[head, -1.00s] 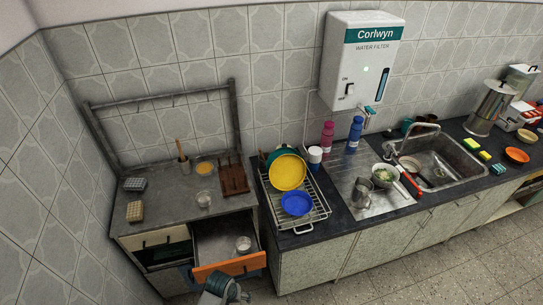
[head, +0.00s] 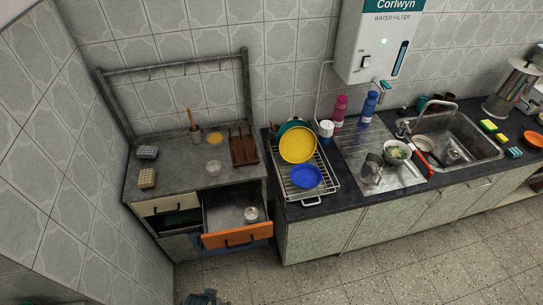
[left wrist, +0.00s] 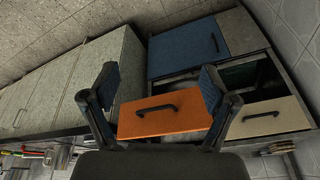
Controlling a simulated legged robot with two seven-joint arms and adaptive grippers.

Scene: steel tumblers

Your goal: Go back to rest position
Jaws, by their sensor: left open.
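My left gripper is open and empty in the left wrist view (left wrist: 160,88), its two fingers spread in front of the orange drawer front. In the head view only a small part of my left arm's end shows at the bottom edge. The orange drawer (head: 236,235) stands pulled out. A small shiny tumbler (head: 251,213) stands inside it, apart from my gripper. Another steel tumbler (head: 372,170) is on the steel drainboard. My right gripper is not in view.
A dish rack (head: 310,192) holds a yellow plate (head: 297,144) and a blue bowl (head: 306,176). A white bowl (head: 397,152) stands by the sink (head: 455,140). The floor (head: 330,275) in front is clear.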

